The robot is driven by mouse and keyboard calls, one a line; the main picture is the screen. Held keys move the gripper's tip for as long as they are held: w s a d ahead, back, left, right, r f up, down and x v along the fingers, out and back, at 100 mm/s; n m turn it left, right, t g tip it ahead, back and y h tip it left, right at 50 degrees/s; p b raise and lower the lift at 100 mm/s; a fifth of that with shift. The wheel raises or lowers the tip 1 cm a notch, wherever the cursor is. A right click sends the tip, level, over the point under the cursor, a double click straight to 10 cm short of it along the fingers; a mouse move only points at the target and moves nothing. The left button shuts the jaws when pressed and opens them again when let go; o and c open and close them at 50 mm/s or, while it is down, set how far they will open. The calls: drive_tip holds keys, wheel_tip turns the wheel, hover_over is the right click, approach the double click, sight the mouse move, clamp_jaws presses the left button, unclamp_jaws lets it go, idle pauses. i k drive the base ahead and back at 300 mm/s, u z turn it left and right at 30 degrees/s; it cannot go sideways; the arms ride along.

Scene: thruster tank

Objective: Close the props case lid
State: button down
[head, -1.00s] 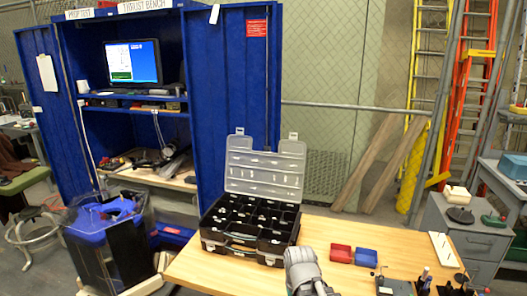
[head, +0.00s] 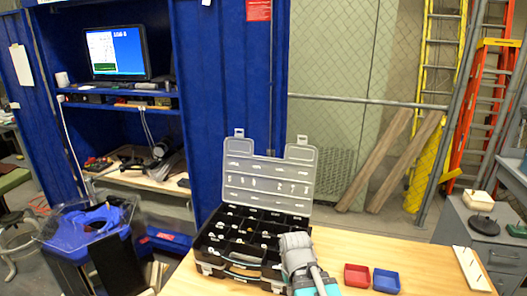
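The black props case (head: 226,262) stands at the left part of the wooden table, with several compartments holding small parts. Its clear grey lid (head: 267,182) is open and stands up at the back, leaning slightly backward, with two latch tabs on its top edge. My grey and teal arm shows at the bottom middle, in front of the case's right side, and hides part of that side. My gripper's fingertips cannot be made out in the head view.
A red tray (head: 357,276) and a blue tray (head: 386,281) sit to the right of my arm. The wooden table (head: 425,262) has clear space around them. A blue cabinet (head: 228,110) stands behind the case, and a dark tank with a blue top (head: 95,222) stands left of the table.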

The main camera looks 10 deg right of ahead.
sight(285, 186)
drive_tip(key=i, duration=0.9)
drive_tip(key=z, duration=0.05)
